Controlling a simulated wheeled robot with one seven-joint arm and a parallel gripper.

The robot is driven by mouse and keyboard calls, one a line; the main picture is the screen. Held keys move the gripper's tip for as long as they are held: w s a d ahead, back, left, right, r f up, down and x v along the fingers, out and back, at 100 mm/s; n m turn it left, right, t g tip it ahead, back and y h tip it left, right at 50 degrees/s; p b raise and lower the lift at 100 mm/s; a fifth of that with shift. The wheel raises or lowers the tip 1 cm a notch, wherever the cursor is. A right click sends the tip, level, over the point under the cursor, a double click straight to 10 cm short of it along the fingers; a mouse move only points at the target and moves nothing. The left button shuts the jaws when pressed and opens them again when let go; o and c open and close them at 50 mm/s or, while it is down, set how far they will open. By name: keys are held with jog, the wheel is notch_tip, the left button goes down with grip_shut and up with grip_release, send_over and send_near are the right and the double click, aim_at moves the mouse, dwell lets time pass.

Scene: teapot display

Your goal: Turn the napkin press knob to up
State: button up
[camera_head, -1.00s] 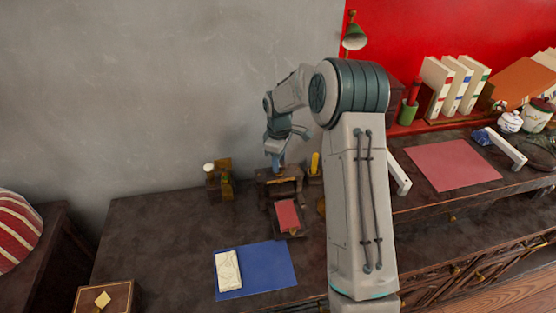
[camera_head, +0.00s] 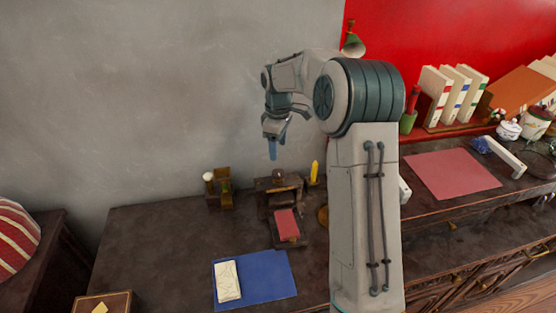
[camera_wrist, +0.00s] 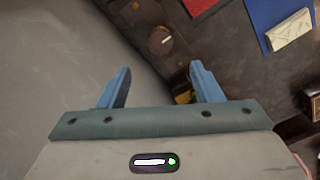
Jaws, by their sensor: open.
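The napkin press (camera_head: 268,186) is a dark wooden box on the desk against the grey wall, with a red napkin (camera_head: 286,223) on a tray at its front. Its round brown knob (camera_head: 279,176) sits on top. In the wrist view the knob (camera_wrist: 160,41) lies beyond the fingertips, roughly between them, and a short pale mark on it points right and slightly upward in that picture. My gripper (camera_head: 272,150) hangs above the press, apart from the knob. In the wrist view its two blue fingers (camera_wrist: 160,78) are spread with nothing between them.
A wooden holder (camera_head: 220,190) with a white-topped item stands left of the press, and a yellow object (camera_head: 314,172) stands right. A blue mat (camera_head: 270,275) with a pale folded item (camera_head: 227,281) lies in front.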

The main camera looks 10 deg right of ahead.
jog(key=shift+r, duration=2.15)
jog(key=s+r+m+t, duration=0.1)
jog(key=s+r+m, duration=0.2)
jog(key=s, duration=0.4)
jog(key=s+r+m, duration=0.2)
jog(key=s+r, duration=0.1)
jog(key=s, duration=0.5)
jog(key=s+f+m+t, duration=0.1)
jog(key=s+m, duration=0.2)
jog(key=s, duration=0.6)
jog(key=s+f+m, duration=0.2)
jog(key=s+m, duration=0.1)
jog(key=s, duration=0.6)
jog(key=shift+a+f+m+t+p, duration=0.15)
jog(key=shift+f+m+t+p, duration=0.15)
jog(key=shift+t, duration=0.1)
